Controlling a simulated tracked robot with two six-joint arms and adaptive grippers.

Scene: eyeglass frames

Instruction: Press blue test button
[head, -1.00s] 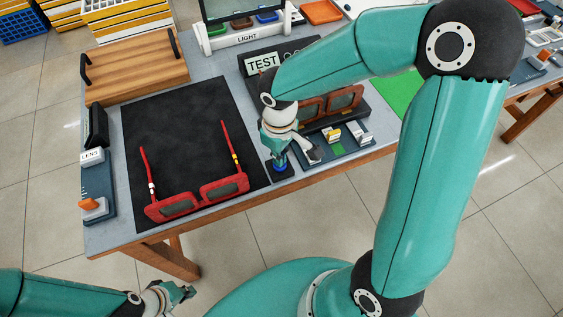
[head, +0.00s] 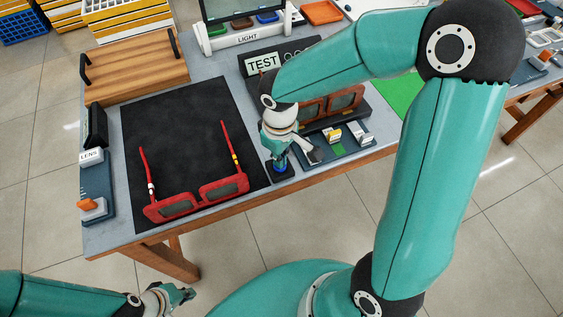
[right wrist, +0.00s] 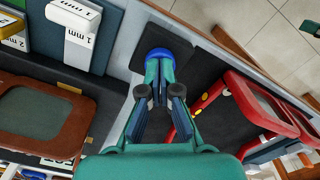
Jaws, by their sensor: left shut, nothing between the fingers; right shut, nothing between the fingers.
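The blue button (right wrist: 178,44) is a round blue dome on a dark square base near the table's front edge. In the head view only a little blue shows under my right gripper (head: 280,160), which points down over it. In the right wrist view the closed fingertips (right wrist: 160,66) overlap the button's near side and hide part of it. I cannot tell for sure whether they touch it. My right gripper is shut and empty. My left gripper (head: 180,294) is shut and empty, low at the left, away from the table.
Red glasses (head: 170,209) lie on a black mat (head: 180,130) left of the button. Brown glasses (head: 345,98) rest on a dark stand to its right, behind small labelled blocks (head: 334,135). A TEST sign (head: 262,62) stands behind. The floor in front is clear.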

